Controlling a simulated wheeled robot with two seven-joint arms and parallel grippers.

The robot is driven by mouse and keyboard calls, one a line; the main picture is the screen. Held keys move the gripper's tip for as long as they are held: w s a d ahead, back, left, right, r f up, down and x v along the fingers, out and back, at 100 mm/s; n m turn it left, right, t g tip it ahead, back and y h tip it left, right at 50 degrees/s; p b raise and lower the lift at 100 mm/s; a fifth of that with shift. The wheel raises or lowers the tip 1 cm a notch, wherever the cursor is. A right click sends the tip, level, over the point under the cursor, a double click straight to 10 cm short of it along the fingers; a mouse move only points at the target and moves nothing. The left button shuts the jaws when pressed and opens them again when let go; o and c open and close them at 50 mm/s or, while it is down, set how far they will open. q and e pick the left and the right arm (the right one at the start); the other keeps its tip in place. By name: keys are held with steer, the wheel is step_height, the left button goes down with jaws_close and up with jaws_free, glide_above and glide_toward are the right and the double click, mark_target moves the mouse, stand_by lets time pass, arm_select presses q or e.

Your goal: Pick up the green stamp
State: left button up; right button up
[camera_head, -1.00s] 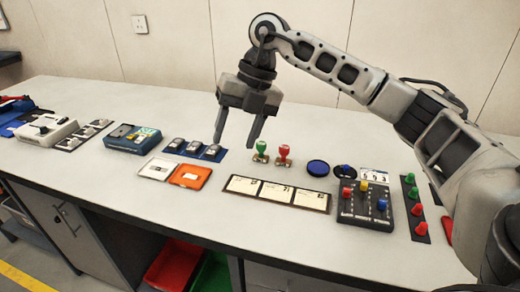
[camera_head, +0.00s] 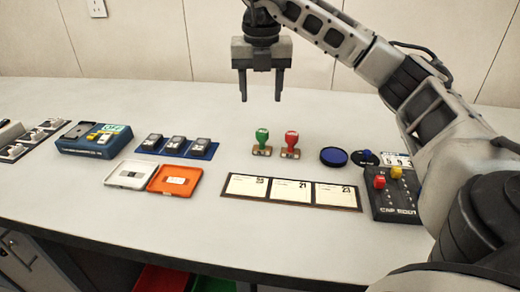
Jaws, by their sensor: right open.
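The green stamp (camera_head: 262,137) stands upright on the table, with a green handle on a small wooden base. A red stamp (camera_head: 291,140) stands close to its right. My right gripper (camera_head: 260,98) hangs above the green stamp in the picture, fingers pointing down and apart, with nothing between them. A gap shows between its fingertips and the stamp's handle. My left gripper does not show.
In front lies a strip of three date cards (camera_head: 290,205). A dark blue round pad (camera_head: 334,157) is to the right, near a black control box (camera_head: 395,212). An orange tray (camera_head: 174,193) and a blue holder with three items (camera_head: 203,156) are to the left.

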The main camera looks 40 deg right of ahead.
mark_target(263, 132)
steer(key=f, duration=0.6)
steer(key=shift+w+d+f, duration=0.25)
steer(key=shift+w+d, duration=0.05)
steer(key=shift+w+d+f, duration=0.1)
steer(key=shift+d+f, duration=0.1)
steer(key=shift+f, duration=1.1)
steer(key=shift+w+d+f, duration=0.1)
steer(key=shift+d+f, duration=0.1)
steer(key=shift+f, duration=1.1)
steer(key=c, duration=1)
